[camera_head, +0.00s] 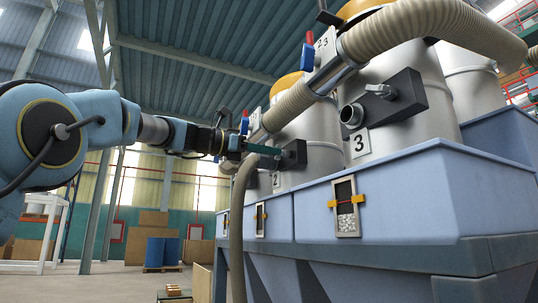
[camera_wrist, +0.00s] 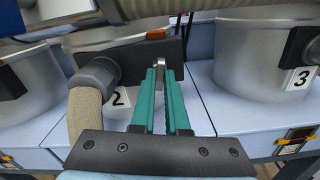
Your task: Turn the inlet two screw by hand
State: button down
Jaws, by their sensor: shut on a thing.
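The inlet two screw (camera_wrist: 160,64) is a small metal piece on a dark mounting block (camera_wrist: 135,62) on the grey hopper labelled "2" (camera_wrist: 119,98). My gripper (camera_wrist: 160,72) has two long teal fingers, nearly parallel, with their tips closed around the screw. In the head view my gripper (camera_head: 277,152) reaches in from the left, its tips at the dark block (camera_head: 294,153) of inlet two. The screw itself is hidden there. A ribbed hose (camera_wrist: 84,112) is joined to the inlet pipe, just left of my fingers in the wrist view.
Hopper three, with its "3" label (camera_head: 360,143), an open inlet pipe (camera_head: 352,115) and its own screw (camera_head: 381,91), stands to the right. A thick ribbed hose (camera_head: 430,22) passes above. Blue-grey bins (camera_head: 400,195) lie below. The floor at left is open.

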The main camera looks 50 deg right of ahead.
jog(key=c, duration=1)
grip_release()
jog(key=shift+a, duration=0.1)
jog(key=shift+b+v, duration=0.45)
jog(key=shift+v, duration=0.45)
